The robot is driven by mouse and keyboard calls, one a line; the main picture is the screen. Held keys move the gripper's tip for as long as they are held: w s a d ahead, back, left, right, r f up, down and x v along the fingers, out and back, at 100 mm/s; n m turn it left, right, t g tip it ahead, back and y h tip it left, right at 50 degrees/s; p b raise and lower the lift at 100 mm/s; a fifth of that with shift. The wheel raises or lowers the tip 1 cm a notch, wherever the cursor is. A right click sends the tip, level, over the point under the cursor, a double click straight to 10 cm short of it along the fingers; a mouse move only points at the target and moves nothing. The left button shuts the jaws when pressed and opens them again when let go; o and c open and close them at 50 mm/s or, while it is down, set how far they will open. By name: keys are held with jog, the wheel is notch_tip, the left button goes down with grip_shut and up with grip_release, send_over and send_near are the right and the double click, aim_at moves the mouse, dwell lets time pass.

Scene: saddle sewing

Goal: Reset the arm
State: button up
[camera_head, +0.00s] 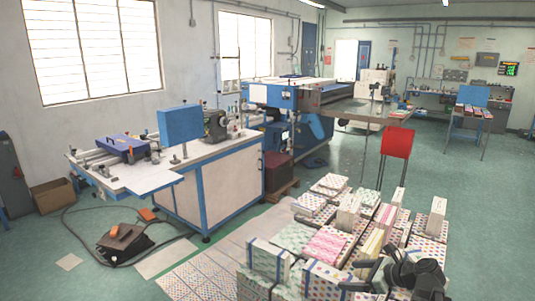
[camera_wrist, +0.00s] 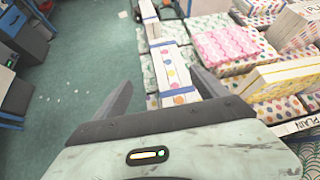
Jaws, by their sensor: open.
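My gripper (camera_head: 348,275) is at the bottom right of the head view, low over the near part of a group of stacked patterned boxes (camera_head: 325,242). Its black arm parts cover some boxes there. In the wrist view my gripper (camera_wrist: 163,88) is open, its two grey fingers spread apart. A white box with coloured dots (camera_wrist: 176,70) shows between and beyond the fingers. I see no finger closed on it, and the gap between it and the fingers is hard to judge.
Stacked boxes, including a pink one (camera_wrist: 228,43), crowd the right of the wrist view. Green floor (camera_wrist: 85,60) is open on the left. A white and blue workbench (camera_head: 215,180) and a red panel on a stand (camera_head: 397,142) stand farther back.

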jog(key=s+a+f+n+g+h+b, duration=0.1)
jog(key=a+f+n+g, duration=0.1)
jog(key=a+f+n, duration=0.4)
jog(key=s+a+f+n+g+h+b, duration=0.1)
jog(key=s+a+f+n+g, duration=0.15)
jog(key=a, duration=0.55)
jog(key=s+a+f+n+g+h+b, duration=0.1)
jog(key=a+f+n+g, duration=0.15)
jog(key=a+n, duration=0.45)
jog(key=s+d+f+n+g+h, duration=0.1)
jog(key=s+d+f+n+h, duration=0.2)
jog(key=n, duration=0.7)
jog(key=shift+d+n+h, duration=0.35)
jog(key=shift+d+h, duration=0.45)
jog(key=shift+d, duration=0.5)
